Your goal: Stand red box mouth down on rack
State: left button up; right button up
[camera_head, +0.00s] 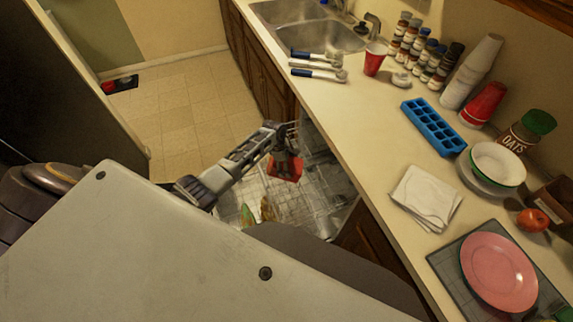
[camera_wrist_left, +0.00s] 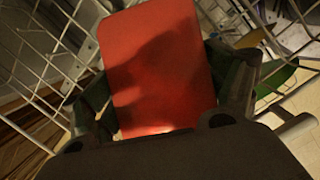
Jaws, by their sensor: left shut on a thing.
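The red box (camera_head: 287,171) is held by my left gripper (camera_head: 284,155) over the wire rack (camera_head: 318,196) of the open dishwasher. In the left wrist view, the box (camera_wrist_left: 158,62) shows a flat red face, tilted slightly, between the two dark fingers of the left gripper (camera_wrist_left: 165,92). The fingers are shut on its sides. Its mouth is not visible, and I cannot tell whether the box touches the rack. White rack wires (camera_wrist_left: 45,60) surround it in the wrist view. My right gripper is not in view.
Green and orange items (camera_head: 267,208) stand in the rack near the box. The counter at the right holds a blue ice tray (camera_head: 432,126), a red cup (camera_head: 375,58), a napkin (camera_head: 424,198) and a pink plate (camera_head: 498,271). The sink (camera_head: 325,36) is at the back.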

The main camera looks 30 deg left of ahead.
pick_arm(q)
jog(key=shift+s+f, duration=0.25)
jog(key=shift+f, duration=0.15)
jog(key=o, duration=1.4)
jog(key=shift+w, duration=0.1)
jog(key=shift+c, duration=0.2)
jog(key=shift+r, duration=0.1)
jog(key=shift+w+r, duration=0.1)
jog(key=shift+r, duration=0.15)
jog(key=shift+r, duration=0.4)
jog(key=shift+v, duration=5.4)
jog(key=shift+a, duration=0.1)
jog(key=shift+f, duration=0.1)
